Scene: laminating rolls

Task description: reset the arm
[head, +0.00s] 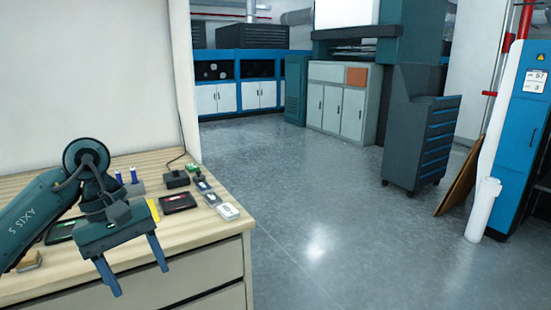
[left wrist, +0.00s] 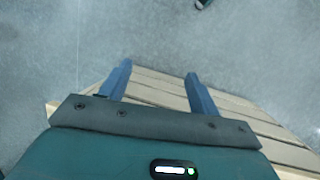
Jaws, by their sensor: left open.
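My left gripper (head: 138,281) is open and empty in the head view. Its two blue fingers point down in front of the wooden-topped workbench (head: 205,228), near its front edge. In the left wrist view the same gripper (left wrist: 154,84) shows its fingers spread apart with nothing between them. The bench's drawer front lies below and beyond the fingers there. My left arm comes in from the left over the bench top. My right gripper is not in view.
Small items stand on the bench: a dark tablet-like device (head: 177,202), a white-topped box (head: 228,211), a black box (head: 177,179) and blue-capped cylinders. The grey floor (head: 330,220) right of the bench is open. A dark drawer cabinet (head: 420,140) stands farther back.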

